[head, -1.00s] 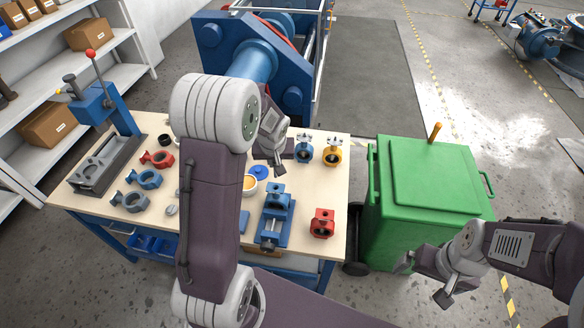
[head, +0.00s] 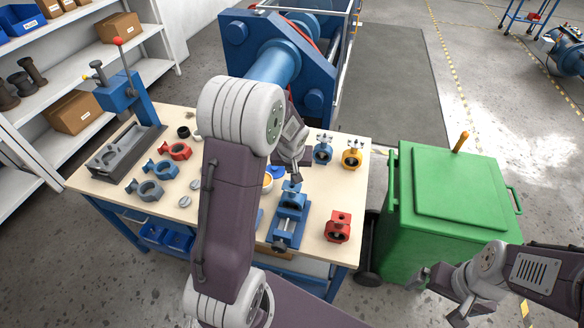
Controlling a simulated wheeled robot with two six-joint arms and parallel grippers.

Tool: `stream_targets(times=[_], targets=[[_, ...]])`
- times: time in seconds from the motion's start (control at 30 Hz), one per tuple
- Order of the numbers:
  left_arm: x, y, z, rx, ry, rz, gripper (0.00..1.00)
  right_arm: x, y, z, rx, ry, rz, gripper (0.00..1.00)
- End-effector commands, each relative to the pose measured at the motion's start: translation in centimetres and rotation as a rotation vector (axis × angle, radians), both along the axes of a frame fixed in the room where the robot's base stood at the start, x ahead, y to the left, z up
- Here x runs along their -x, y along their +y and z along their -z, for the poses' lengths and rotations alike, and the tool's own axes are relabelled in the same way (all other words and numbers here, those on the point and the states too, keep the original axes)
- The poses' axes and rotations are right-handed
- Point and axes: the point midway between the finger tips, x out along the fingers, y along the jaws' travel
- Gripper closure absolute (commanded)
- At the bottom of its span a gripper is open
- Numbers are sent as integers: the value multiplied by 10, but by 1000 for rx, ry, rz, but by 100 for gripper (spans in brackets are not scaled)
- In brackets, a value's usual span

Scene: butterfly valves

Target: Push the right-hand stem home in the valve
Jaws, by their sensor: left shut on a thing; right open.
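A blue valve body (head: 292,200) sits in the blue vise (head: 285,232) near the table's front edge. My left gripper (head: 299,180) points down just above and behind this valve. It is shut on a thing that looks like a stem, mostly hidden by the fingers. I cannot tell how deep any stem sits in the valve. My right gripper (head: 440,296) is open and empty, low in front of the green bin, away from the table.
A red valve (head: 338,228) stands right of the vise. A blue valve (head: 323,153) and a yellow valve (head: 352,156) stand behind it. A press (head: 122,120) and several loose bodies occupy the table's left. A green bin (head: 450,195) stands right of the table (head: 350,190).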

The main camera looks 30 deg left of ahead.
Motion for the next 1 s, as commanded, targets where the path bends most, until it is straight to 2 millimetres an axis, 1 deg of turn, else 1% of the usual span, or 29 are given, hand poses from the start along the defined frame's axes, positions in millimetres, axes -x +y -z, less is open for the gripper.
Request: stream_targets(times=[0.37, 0.63, 1.0], targets=[[0, 0, -1, 0, -1, 0, 100, 0, 0, -1, 0, 0, 0, 0], [-1, -1, 4, 0, -1, 0, 100, 0, 0, 7, 0, 0, 0, 0], [-1, -1, 3, 0, -1, 0, 100, 0, 0, 6, 0, 0, 0, 0]])
